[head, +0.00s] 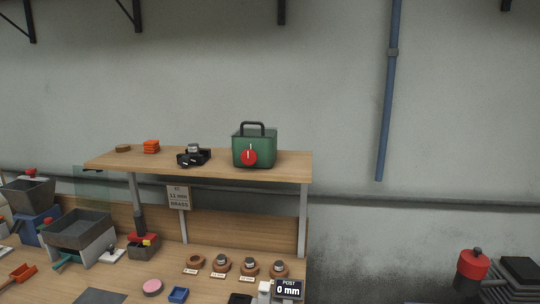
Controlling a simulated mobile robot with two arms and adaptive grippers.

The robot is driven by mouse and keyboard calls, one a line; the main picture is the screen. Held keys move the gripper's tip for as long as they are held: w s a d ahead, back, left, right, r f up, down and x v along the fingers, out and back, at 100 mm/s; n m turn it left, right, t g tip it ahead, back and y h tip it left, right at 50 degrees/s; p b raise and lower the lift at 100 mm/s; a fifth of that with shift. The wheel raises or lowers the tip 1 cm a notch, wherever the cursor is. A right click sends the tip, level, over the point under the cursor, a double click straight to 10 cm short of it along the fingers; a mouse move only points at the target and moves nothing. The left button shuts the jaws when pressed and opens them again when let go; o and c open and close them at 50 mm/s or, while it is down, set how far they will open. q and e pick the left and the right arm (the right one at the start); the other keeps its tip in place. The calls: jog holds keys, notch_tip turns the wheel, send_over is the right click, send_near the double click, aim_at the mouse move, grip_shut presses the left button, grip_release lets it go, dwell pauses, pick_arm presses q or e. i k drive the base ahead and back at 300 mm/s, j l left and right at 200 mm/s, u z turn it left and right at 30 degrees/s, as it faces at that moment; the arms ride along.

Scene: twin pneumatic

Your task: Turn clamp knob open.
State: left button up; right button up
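I cannot tell for certain which part is the clamp knob. A round red knob (249,157) with a pale upright mark sits on the front of a green box (266,146) with a black handle, on the raised wooden shelf. Below, a small grey device with a red top (143,238) and a yellow part stands on the bench at the foot of a dark grey column (137,203). Neither of my grippers is in the head view.
The shelf (288,166) also holds a black device (194,157) and orange blocks (151,146).

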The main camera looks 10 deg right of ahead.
aim_at(184, 161)
jog(key=i+j+z, duration=0.2)
jog(key=j+z, duration=0.25)
jog(key=i+j+z, duration=0.1)
jog(key=j+z, duration=1.2)
